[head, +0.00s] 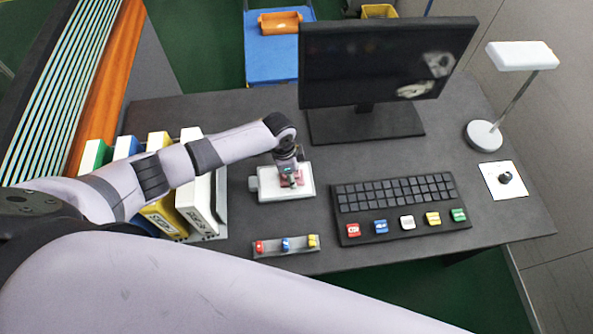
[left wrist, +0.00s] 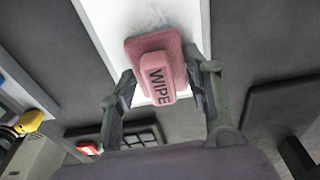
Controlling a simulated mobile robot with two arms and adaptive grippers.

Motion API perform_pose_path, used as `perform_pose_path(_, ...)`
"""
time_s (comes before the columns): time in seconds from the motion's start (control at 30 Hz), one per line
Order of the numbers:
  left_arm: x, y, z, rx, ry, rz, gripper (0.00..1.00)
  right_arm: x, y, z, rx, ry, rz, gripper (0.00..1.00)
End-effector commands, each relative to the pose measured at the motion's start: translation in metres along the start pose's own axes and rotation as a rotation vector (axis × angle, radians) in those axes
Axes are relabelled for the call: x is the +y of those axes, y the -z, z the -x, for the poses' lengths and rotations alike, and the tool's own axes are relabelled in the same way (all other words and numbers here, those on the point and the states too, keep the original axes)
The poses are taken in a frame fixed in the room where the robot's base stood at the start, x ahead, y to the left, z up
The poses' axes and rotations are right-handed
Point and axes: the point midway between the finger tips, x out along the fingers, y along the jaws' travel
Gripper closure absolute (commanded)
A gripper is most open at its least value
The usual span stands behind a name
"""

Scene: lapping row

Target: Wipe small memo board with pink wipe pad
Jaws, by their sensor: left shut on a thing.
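The small memo board (head: 270,190) is a white panel lying on the dark desk in the head view. It also fills the upper middle of the left wrist view (left wrist: 100,25), with a faint grey smudge near the top. The pink wipe pad (head: 292,180) is on the board, and its raised grip reads WIPE in the left wrist view (left wrist: 158,75). My left gripper (head: 290,172) reaches down over the board and is shut on the pad's grip, with a finger on each side. The pad's underside is hidden. My right gripper is not in view.
A monitor (head: 385,62) stands behind the board. A dark keyboard panel (head: 400,205) with coloured keys lies to its right. A small tray (head: 285,248) with coloured blocks is in front. Binders (head: 165,215) stand left under my arm. A lamp (head: 483,135) stands far right.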

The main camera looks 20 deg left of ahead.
Motion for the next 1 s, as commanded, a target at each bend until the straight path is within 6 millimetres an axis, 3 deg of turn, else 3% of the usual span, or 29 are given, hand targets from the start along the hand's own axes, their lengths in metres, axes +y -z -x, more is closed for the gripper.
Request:
perform_pose_path(0.23, 0.001, -0.026, 0.002, -0.01, -0.003, 0.003, 0.81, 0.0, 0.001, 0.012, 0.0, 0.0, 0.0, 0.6)
perform_pose_path(0.47, 0.002, -0.034, 0.001, -0.011, -0.005, 0.003, 0.81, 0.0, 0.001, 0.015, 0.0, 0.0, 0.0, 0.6)
perform_pose_path(0.83, 0.002, -0.065, 0.007, -0.013, -0.005, 0.004, 0.81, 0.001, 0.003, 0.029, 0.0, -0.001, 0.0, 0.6)
perform_pose_path(1.0, 0.002, -0.068, 0.006, -0.011, -0.005, 0.002, 0.81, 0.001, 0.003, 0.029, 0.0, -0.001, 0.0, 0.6)
